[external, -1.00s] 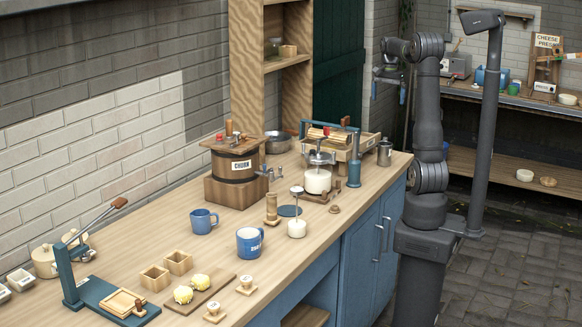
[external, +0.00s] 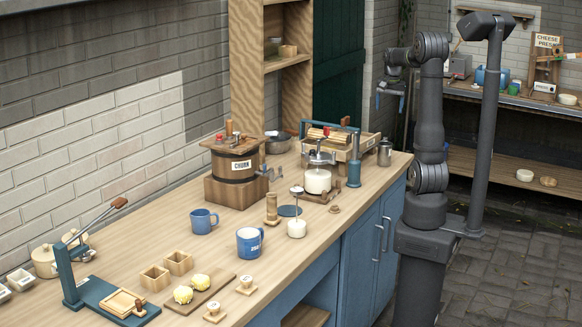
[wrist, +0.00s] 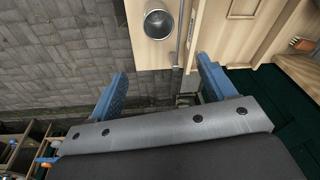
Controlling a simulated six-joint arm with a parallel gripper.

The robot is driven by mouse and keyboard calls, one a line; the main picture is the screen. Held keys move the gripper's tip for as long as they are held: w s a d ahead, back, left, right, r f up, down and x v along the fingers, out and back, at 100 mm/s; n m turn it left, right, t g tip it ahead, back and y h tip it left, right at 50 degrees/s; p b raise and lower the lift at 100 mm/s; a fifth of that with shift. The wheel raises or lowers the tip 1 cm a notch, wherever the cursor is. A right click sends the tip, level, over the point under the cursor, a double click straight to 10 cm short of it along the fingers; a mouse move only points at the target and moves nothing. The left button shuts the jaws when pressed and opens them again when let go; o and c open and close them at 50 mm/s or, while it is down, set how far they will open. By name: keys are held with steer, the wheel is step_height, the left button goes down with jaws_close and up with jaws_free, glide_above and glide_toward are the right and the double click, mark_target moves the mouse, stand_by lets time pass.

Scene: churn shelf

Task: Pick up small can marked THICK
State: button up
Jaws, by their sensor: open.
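My gripper (external: 390,98) is open and empty, raised in the air beyond the far right end of the counter. In the wrist view its two blue fingers (wrist: 162,68) are spread with nothing between them. I cannot make out any can marked THICK; no such lettering is readable. A small plain metal cup (external: 385,153) stands upright at the counter's far right corner. A round metal vessel, seen from above in the wrist view (wrist: 158,24), looks like the same cup, ahead of the fingers and apart from them.
The wooden counter (external: 215,255) holds a churn (external: 236,170), a glass jar (external: 318,180), blue mugs (external: 249,241), a metal bowl (external: 278,143) and small wooden boxes (external: 178,263). A back bench (external: 480,95) stands beyond. Stone floor (wrist: 60,60) lies open beside the counter.

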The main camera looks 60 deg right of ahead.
step_height(320, 180, down, 5)
steer(key=s+a+n+t+h, duration=0.1)
steer(key=s+a+n+h, duration=0.1)
steer(key=s+a+n, duration=0.15)
glide_toward(384, 152)
steer(key=w+d+f, duration=0.1)
steer(key=d+f, duration=0.5)
steer(key=shift+n+t, duration=0.3)
steer(key=shift+n, duration=0.15)
steer(key=f, duration=0.1)
steer(key=w+f, duration=0.1)
steer(key=f, duration=0.1)
steer(key=shift+w+f, duration=0.3)
steer(key=shift+f, duration=0.1)
steer(key=shift+w+d+f, duration=0.1)
steer(key=shift+d+f, duration=0.1)
steer(key=shift+f, duration=0.35)
steer(key=c, duration=1.1)
